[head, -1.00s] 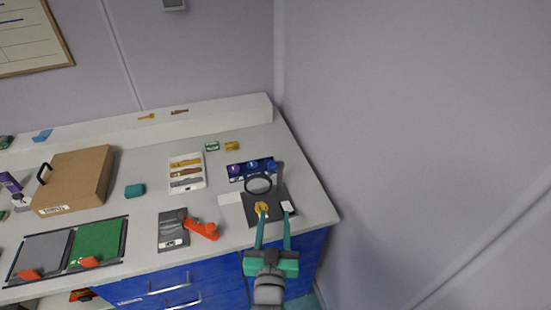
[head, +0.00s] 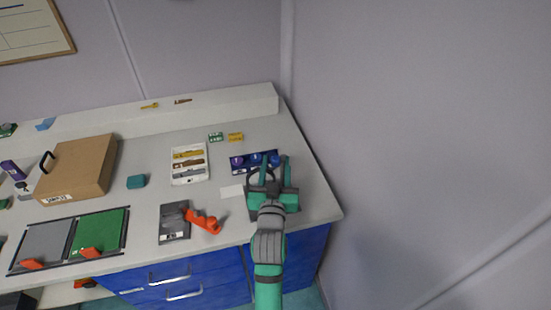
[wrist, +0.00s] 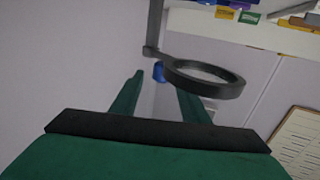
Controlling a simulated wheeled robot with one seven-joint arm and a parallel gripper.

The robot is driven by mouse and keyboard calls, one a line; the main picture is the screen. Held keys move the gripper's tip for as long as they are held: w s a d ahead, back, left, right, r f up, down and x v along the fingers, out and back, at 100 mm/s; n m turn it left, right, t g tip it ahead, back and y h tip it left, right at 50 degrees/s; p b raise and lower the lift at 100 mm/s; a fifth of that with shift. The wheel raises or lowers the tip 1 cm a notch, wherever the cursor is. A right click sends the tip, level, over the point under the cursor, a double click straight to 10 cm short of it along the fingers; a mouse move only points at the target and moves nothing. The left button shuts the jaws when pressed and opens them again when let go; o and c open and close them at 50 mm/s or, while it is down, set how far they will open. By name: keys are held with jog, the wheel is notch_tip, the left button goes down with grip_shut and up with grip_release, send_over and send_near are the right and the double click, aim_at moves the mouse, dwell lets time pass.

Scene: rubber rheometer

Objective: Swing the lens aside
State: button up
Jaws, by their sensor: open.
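The lens is a dark ring on an arm from a post. In the head view its left rim (head: 250,177) shows beside my gripper (head: 274,168), which hides much of it and of the dark base below. In the wrist view the ring (wrist: 236,88) sits right of centre, its arm and post (wrist: 154,28) to its left. My gripper (wrist: 160,84) is open, and its right finger ends close to the near edge of the ring. I cannot tell whether they touch. Nothing is seen held between the fingers.
The wall (head: 420,140) is close on the right.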

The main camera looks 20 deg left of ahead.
aim_at(275, 162)
jog(key=shift+x, duration=1.45)
jog(key=shift+a, duration=0.15)
grip_shut()
